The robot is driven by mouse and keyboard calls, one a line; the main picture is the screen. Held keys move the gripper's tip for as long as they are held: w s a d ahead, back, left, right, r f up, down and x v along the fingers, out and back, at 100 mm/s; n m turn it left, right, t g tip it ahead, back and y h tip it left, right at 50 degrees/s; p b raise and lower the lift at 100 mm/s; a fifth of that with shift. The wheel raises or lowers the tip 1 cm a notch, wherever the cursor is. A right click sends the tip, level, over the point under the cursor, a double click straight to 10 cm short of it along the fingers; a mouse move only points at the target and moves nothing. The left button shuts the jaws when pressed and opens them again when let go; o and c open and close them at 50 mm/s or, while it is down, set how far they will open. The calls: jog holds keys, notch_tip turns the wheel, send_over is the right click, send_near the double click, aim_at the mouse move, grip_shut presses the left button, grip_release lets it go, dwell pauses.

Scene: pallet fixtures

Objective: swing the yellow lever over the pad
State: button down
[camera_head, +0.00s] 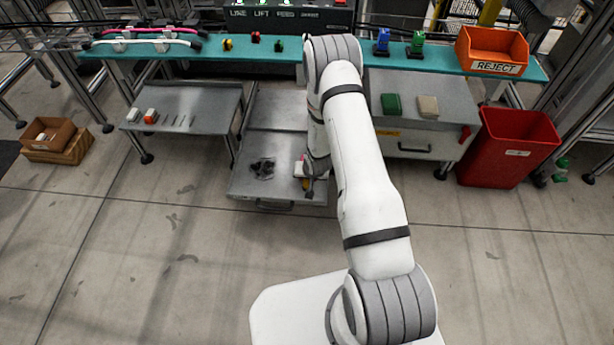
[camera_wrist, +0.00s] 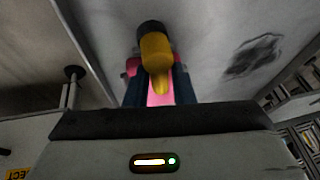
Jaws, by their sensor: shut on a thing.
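The yellow lever (camera_wrist: 156,55) has a dark rounded end and shows at the top middle of the wrist view. My gripper (camera_wrist: 158,80) has its dark fingers on either side of it and is shut on it. A pink-red surface (camera_wrist: 160,97) shows between the fingers behind the lever; I cannot tell whether it is the pad. In the head view a bit of yellow lever (camera_head: 306,185) shows beside my gripper (camera_head: 313,188), at the right of a low grey shelf (camera_head: 240,184). My arm and gripper hide much of the fixture there.
A dark patch (camera_head: 262,168) lies on the low shelf left of my gripper. A grey table (camera_head: 205,100) stands left, a drawer cabinet (camera_head: 455,105) right, with a red bin (camera_head: 510,145) beyond it. The floor in front is clear.

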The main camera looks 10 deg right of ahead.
jog(key=shift+s+d+f+m+b, duration=0.1)
jog(key=shift+s+m+b, duration=0.15)
jog(key=shift+m, duration=0.35)
jog(key=c, duration=1.3)
grip_release()
jog(key=shift+w, duration=0.1)
jog(key=shift+r, duration=0.3)
jog(key=p+v, duration=0.2)
jog(key=v, duration=0.5)
jog(key=shift+p, duration=0.35)
jog(key=shift+r, duration=0.1)
